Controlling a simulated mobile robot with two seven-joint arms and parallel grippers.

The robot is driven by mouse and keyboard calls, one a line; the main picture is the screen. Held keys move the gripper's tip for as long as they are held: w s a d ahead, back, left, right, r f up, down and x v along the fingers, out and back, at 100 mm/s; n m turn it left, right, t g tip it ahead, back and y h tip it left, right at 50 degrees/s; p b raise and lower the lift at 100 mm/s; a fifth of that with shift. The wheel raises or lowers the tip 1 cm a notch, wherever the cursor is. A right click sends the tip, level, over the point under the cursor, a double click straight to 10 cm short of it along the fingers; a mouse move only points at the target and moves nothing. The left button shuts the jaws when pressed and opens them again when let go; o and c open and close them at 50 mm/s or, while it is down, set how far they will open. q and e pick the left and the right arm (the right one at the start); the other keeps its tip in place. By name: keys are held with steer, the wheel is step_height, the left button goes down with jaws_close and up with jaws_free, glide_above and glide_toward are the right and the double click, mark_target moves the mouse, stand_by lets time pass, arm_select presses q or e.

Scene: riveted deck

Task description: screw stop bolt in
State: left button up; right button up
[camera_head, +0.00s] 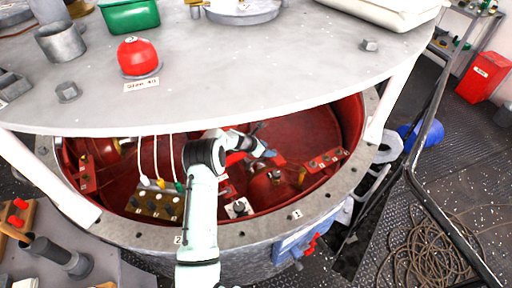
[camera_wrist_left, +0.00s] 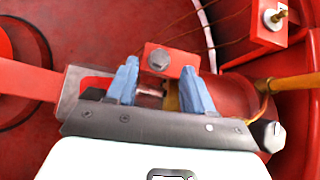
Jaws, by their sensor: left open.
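My left gripper (camera_head: 266,153) reaches into the red round vessel below the grey deck plate. In the left wrist view its two blue fingers (camera_wrist_left: 165,88) stand apart. Just beyond the fingers is a red bracket (camera_wrist_left: 182,66) with a grey hex bolt head (camera_wrist_left: 158,60) on its face. A short silver shank (camera_wrist_left: 149,91) shows between the fingers; I cannot tell whether it belongs to that bolt or whether a finger touches it. In the head view the bolt is too small to make out. My right gripper is not in view.
The grey round plate (camera_head: 250,60) covers the space above the vessel, and the grey flange rim (camera_head: 135,232) surrounds its opening. A brown connector block (camera_head: 155,200) with cables stands inside at left. A brass pipe (camera_wrist_left: 292,82) lies right of the gripper.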

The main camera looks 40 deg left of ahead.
arm_select(q)
steer(key=b+v, duration=0.1)
steer(key=v, duration=0.9)
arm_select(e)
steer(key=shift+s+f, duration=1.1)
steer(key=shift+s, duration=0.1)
arm_select(q)
steer(key=shift+f, duration=0.2)
